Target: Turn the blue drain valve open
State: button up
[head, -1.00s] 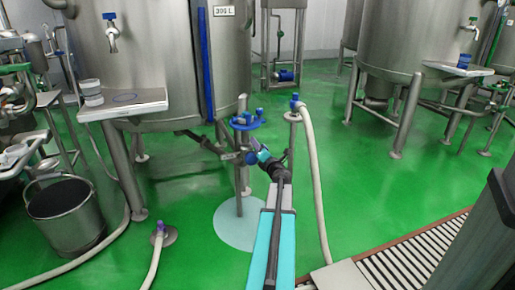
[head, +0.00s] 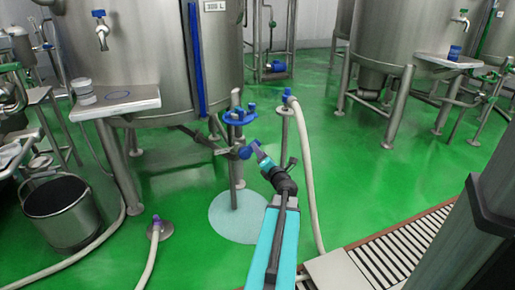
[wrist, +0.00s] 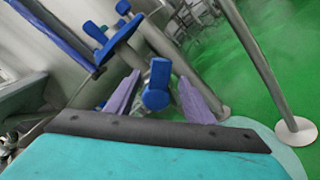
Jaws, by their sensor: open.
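The blue drain valve (head: 245,152) is on the outlet pipe under the large steel tank (head: 150,60) in the head view. In the wrist view its blue handle (wrist: 158,76) stands upright in the picture, with a round blue end below it. My gripper (head: 257,148) is beside the valve, at its right in the head view. In the wrist view my gripper (wrist: 159,78) is open, with one purple finger on each side of the blue handle. I cannot tell whether either finger touches it.
A blue ring-shaped holder (head: 239,117) on a post is just above the valve. A pale hose (head: 307,150) hangs from a stand to the right. A steel bucket (head: 62,212) stands left. Green floor is open to the right, beside a drain grate (head: 400,255).

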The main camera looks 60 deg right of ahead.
jog(key=shift+p+v, duration=0.3)
jog(key=shift+v, duration=1.35)
